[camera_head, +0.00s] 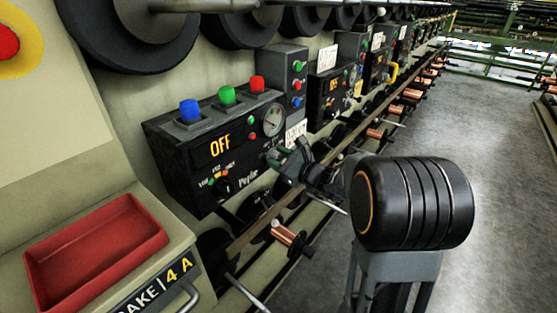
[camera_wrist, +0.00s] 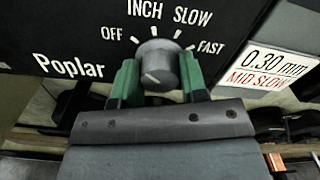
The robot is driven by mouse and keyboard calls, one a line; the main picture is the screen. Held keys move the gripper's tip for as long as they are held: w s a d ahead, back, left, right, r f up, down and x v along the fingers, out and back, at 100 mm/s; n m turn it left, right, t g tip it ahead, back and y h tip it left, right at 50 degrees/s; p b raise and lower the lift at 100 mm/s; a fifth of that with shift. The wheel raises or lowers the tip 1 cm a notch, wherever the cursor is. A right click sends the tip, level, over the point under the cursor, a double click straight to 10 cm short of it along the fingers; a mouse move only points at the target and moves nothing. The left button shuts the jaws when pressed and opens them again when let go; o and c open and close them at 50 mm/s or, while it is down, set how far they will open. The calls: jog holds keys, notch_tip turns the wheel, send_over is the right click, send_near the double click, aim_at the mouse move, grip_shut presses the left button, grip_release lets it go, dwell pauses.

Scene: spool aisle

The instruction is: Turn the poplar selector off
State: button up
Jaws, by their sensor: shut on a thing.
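The poplar selector is a dark round knob (camera_wrist: 158,68) with a white pointer mark, on a black panel in the wrist view. Marks for OFF, INCH, SLOW and FAST fan around its top, and "Poplar" is lettered to its left. I cannot tell for sure which mark the pointer is at. My gripper (camera_wrist: 158,80) has its green fingers on both sides of the knob, shut on it. In the head view my gripper (camera_head: 288,160) is at the right end of the black control box (camera_head: 180,160), and the knob is hidden there. The box's display (camera_head: 220,145) reads OFF.
A white card (camera_wrist: 268,66) reading "0.30 mm MID SLOW" is right of the knob. Blue, green and red buttons top the box, with a gauge (camera_head: 273,121) on its front. A red tray (camera_head: 98,252) is at lower left. Copper spools (camera_head: 290,237) line the rail; open floor is right.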

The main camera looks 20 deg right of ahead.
jog(key=o, duration=0.9)
jog(key=p+v, duration=0.1)
jog(key=v, duration=1.2)
jog(key=shift+s+d+p, duration=0.25)
jog(key=shift+s+p, duration=0.1)
jog(key=shift+p, duration=0.05)
jog(key=s+a+r+n+g+h+p, duration=0.2)
jog(key=s+a+r+n+g+p, duration=0.75)
jog(key=a+n+g+p, duration=0.35)
jog(key=s+d+r+n+h+p, duration=0.1)
jog(key=r+n+h+p, duration=0.1)
jog(key=r+n+p, duration=0.1)
jog(key=s+d+r+n+t+h+p, duration=0.1)
jog(key=d+r+n+h+p, duration=0.1)
jog(key=r+n+h+p, duration=0.1)
jog(key=s+d+r+n+t+h+p, duration=0.1)
jog(key=r+n+h+p, duration=0.2)
jog(key=n+p, duration=0.1)
jog(key=shift+d+r+n, duration=0.35)
jog(key=shift+n, duration=0.45)
